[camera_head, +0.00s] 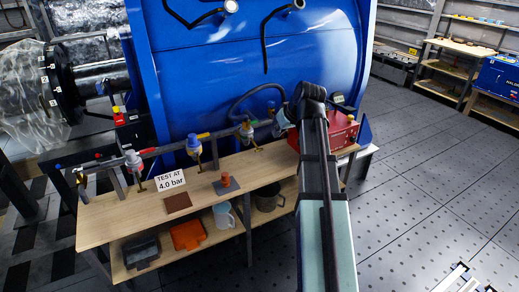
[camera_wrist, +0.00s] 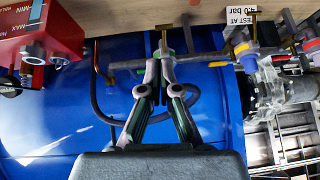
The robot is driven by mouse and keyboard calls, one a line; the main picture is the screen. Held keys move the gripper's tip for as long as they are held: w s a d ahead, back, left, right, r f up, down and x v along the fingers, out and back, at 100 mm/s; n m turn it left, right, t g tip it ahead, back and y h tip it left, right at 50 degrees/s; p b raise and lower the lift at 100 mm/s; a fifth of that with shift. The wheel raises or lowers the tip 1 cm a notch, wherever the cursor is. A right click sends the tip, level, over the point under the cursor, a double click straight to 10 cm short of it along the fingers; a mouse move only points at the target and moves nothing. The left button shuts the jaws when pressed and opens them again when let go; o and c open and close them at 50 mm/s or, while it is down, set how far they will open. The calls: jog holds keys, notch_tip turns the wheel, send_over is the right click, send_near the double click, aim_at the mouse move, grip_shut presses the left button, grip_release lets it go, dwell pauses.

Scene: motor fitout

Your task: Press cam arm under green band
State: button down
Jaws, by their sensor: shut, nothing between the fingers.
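In the wrist view a valve with a green band (camera_wrist: 165,53) sits on the pipe straight ahead of my gripper (camera_wrist: 163,63). A brass cam arm (camera_wrist: 163,30) runs from that valve toward the picture's top. My fingers are shut and empty, with their tips at or just in front of the green band; I cannot tell whether they touch. In the head view the green-banded valve (camera_head: 247,131) is on the pipe left of my arm, with its brass cam arm (camera_head: 257,147) below.
A red box (camera_head: 343,131) is behind my arm. The wooden bench (camera_head: 110,218) holds a "TEST AT 4.0 bar" sign (camera_head: 170,180). The blue tank (camera_head: 200,90) stands behind.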

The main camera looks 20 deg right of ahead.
aim_at(262, 149)
jog(key=shift+s+f, duration=0.1)
jog(key=shift+f, duration=0.05)
dwell(0.3)
jog(key=p+x, duration=0.1)
jog(key=x, duration=0.3)
jog(key=p+x, duration=0.1)
jog(key=x, duration=0.4)
jog(key=p+x, duration=0.1)
jog(key=x, duration=0.3)
jog(key=shift+w+a+f, duration=0.1)
jog(key=shift+w+a, duration=0.3)
jog(key=shift+w, duration=0.05)
jog(key=shift+f, duration=0.1)
jog(key=shift+f+b, duration=0.3)
jog(key=shift+b, duration=0.55)
